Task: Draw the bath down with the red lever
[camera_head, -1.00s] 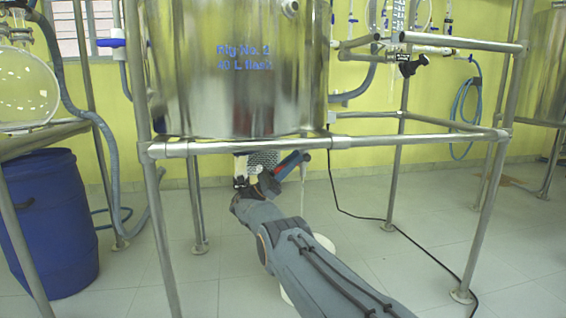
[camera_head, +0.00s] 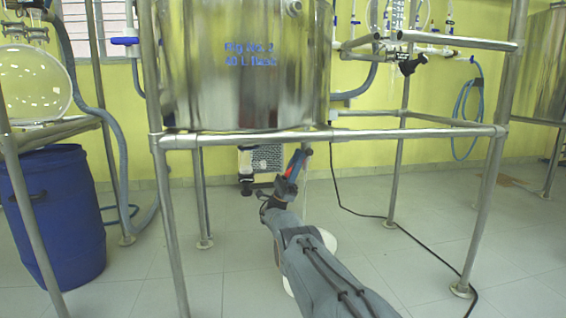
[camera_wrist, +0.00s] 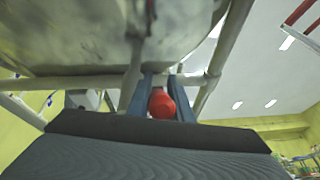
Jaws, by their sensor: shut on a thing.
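The bath is the large steel vessel (camera_head: 245,90) on a pipe frame, with blue lettering on its front. My gripper (camera_head: 297,160) is below its underside, and its blue fingers point up. The fingers are shut on the red lever (camera_wrist: 161,104), whose rounded end shows between them in the wrist view. In the head view only a small red part of the lever (camera_head: 292,171) shows. A drain fitting (camera_head: 305,155) shows just right of the fingers, with a thin pale vertical line below it. A white bucket (camera_head: 325,242) stands beneath, partly hidden by my arm.
A frame rail (camera_head: 400,134) crosses in front of the vessel's base, above my arm. A grey box with a mesh face (camera_head: 266,157) and a black-ended fitting (camera_head: 246,185) are at left. A blue drum (camera_head: 55,220) stands far left. A black cable (camera_head: 400,235) crosses the floor.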

